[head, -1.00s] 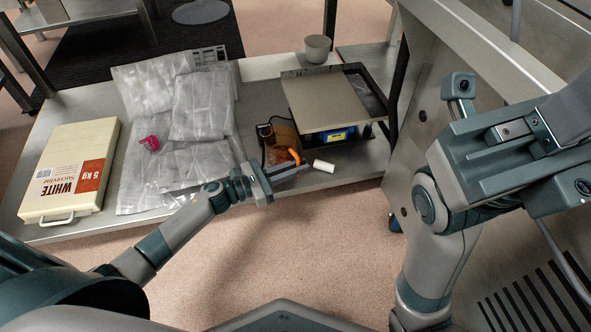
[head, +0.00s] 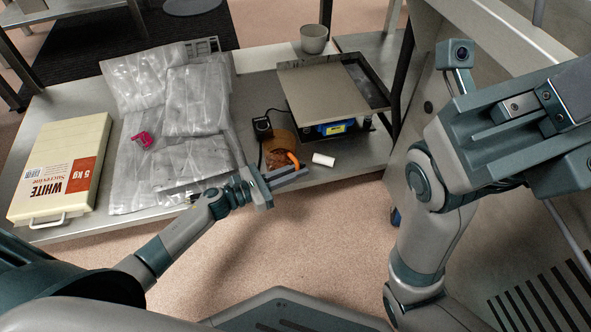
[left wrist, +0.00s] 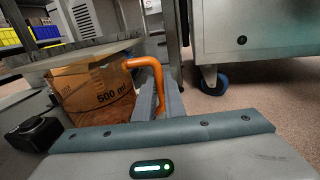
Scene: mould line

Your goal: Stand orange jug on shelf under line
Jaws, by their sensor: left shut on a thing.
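The orange jug (head: 283,143) is see-through, with a "500 ml" mark and a bright orange handle (head: 293,160). It looks nearly upright over the low metal shelf (head: 352,160), beside the scale. I cannot tell whether its base touches the shelf. My left gripper (head: 289,176) is shut on the jug's handle, at the shelf's front edge. In the left wrist view the jug (left wrist: 92,92) is just beyond the fingers, which hide part of the handle. My right arm is at the right of the head view; its fingertips are not visible.
A scale (head: 328,92) with a blue-yellow front is right of the jug. A black device (head: 262,127) with a cable and a white roll (head: 323,159) are close by. Clear bags (head: 195,110), a pink piece (head: 144,138), a white box (head: 62,165) and a grey cup (head: 313,40) are also there.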

